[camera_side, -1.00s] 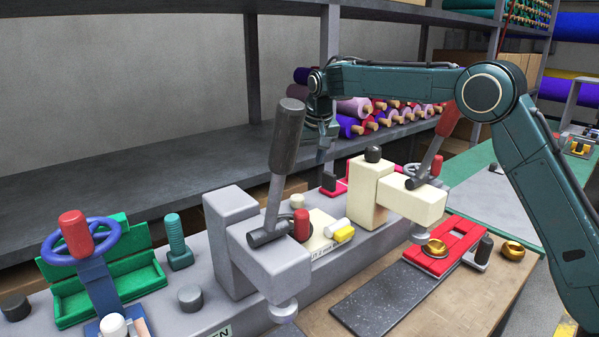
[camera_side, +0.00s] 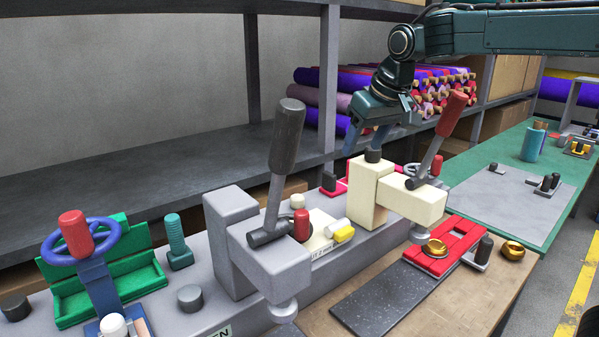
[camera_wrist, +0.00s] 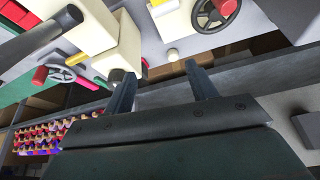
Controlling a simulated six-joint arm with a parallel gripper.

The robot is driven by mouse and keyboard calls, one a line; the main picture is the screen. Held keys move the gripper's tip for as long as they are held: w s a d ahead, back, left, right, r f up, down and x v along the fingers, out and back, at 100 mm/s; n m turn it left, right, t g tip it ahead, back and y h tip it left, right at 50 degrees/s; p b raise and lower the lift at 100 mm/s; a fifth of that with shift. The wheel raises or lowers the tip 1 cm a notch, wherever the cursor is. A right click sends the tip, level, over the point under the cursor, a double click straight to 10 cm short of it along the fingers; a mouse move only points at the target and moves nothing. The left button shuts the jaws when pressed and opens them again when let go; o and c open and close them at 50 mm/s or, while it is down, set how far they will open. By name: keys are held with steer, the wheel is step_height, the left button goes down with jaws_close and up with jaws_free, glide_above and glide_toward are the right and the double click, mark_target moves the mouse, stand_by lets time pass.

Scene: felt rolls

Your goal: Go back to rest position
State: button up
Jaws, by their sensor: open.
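My gripper (camera_side: 366,142) is above and behind the cream clamp press (camera_side: 368,188) in the side view. Its fingers point down, near the dark knob (camera_side: 373,155) on top of that press; I cannot tell the exact gap. In the wrist view my gripper (camera_wrist: 160,88) shows two fingers spread apart with nothing between them. The cream press (camera_wrist: 85,25) is at the upper left there. My arm reaches in from the upper right.
A grey press (camera_side: 236,240) with a dark lever (camera_side: 287,135) stands left of the cream one. A shelf (camera_side: 180,150) with felt rolls (camera_side: 440,90) is behind. A red fixture (camera_side: 445,250) lies in front. The green bench (camera_side: 510,150) at right has free room.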

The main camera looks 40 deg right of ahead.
steer(key=s+f+n, duration=0.1)
steer(key=s+f, duration=0.2)
steer(key=s, duration=1)
steer(key=s+f, duration=0.3)
steer(key=s, duration=1.1)
steer(key=shift+s+a+f+n+t+y, duration=0.25)
steer(key=shift+a+f+n+t+y, duration=0.05)
steer(key=shift+a+f+n+y, duration=0.15)
